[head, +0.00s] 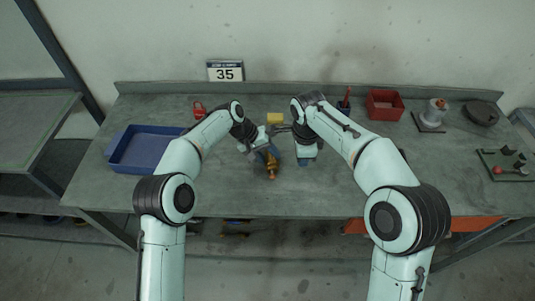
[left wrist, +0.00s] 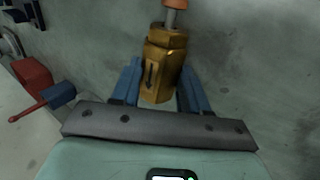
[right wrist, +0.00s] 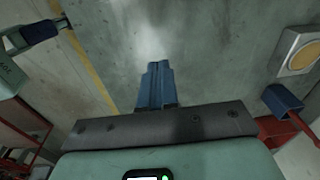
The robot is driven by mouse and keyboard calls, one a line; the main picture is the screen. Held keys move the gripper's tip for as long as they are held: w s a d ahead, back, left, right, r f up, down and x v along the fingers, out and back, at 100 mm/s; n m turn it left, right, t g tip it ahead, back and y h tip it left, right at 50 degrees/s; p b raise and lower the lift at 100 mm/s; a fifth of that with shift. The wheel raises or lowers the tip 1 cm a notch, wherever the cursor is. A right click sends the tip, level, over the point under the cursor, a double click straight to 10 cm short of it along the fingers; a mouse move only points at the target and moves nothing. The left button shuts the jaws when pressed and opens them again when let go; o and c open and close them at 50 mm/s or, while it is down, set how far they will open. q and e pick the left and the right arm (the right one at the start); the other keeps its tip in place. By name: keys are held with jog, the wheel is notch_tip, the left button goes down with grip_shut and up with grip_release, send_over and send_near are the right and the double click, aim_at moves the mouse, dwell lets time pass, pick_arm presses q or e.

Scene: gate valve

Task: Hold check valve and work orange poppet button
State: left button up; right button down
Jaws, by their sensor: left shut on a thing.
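The brass check valve (head: 271,164) is above the front middle of the bench, with its orange poppet button (head: 272,178) at the near end. In the left wrist view the valve (left wrist: 164,62) sits between the blue fingers of my left gripper (left wrist: 160,92), which is shut on it. The orange button (left wrist: 176,4) sits on a grey stem, cut off by the top edge. My right gripper (right wrist: 155,85) has its blue fingers together with nothing visible between them. In the head view it (head: 303,162) is just right of the valve, apart from the button.
A blue tray (head: 120,158) lies at the left, with a red padlock-like item (head: 199,108) behind my left arm. A yellow block (head: 275,117) is behind the grippers. A red bin (head: 384,104) and other items stand at the right. The bench front is clear.

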jog(key=s+a+r, duration=0.2)
jog(key=s+a, duration=0.2)
jog(key=a, duration=0.4)
jog(key=shift+m+g+y, duration=0.3)
jog(key=shift+g, duration=0.1)
jog(key=shift+w+a+f, duration=0.1)
jog(key=shift+f, duration=1.6)
jog(key=shift+w+a+f, duration=0.1)
jog(key=shift+f, duration=1.55)
jog(key=shift+s+f, duration=0.1)
jog(key=shift+f, duration=0.05)
